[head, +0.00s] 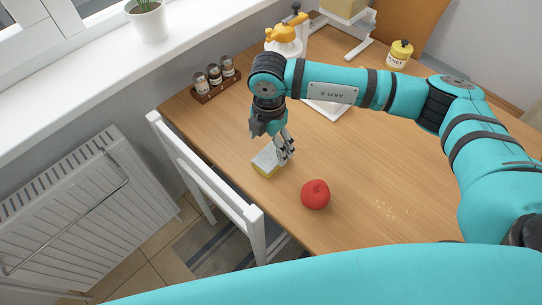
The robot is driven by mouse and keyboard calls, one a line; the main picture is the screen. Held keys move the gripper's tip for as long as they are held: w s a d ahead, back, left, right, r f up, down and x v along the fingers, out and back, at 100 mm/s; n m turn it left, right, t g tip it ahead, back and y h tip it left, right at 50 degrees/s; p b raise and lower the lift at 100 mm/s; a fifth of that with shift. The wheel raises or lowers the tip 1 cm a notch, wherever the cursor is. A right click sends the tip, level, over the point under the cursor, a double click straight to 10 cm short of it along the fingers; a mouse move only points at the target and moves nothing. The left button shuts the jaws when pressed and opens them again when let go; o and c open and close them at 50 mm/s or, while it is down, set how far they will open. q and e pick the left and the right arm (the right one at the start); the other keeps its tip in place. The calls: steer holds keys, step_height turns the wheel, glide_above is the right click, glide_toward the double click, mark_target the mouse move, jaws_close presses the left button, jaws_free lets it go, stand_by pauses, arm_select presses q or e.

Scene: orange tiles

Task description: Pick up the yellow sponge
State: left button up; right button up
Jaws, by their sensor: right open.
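The yellow sponge (266,162) lies on the wooden table near its left edge. Its top face looks grey and its yellow side faces me. My right gripper (287,153) points down at the sponge's right side, with its fingers open. The fingers overlap the sponge's right end in the head view. I cannot tell whether they touch it. My left gripper is not in view.
A red apple (315,194) sits to the lower right of the sponge. A white chair (208,181) stands against the table's left edge. A spice rack (217,84), a honey jar (399,54) and a yellow-topped grinder-like item (285,38) stand farther back. Crumbs (397,211) lie at right.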

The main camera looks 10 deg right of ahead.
mark_target(271, 155)
steer(key=shift+s+f, duration=0.1)
steer(key=shift+f, duration=0.25)
steer(key=f, duration=0.2)
steer(key=f+p, duration=0.1)
steer(key=shift+s+d+f, duration=0.15)
steer(key=shift+s+f, duration=0.1)
steer(key=shift+f, duration=0.55)
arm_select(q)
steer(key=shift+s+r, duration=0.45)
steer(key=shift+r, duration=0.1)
arm_select(e)
steer(key=c, duration=0.9)
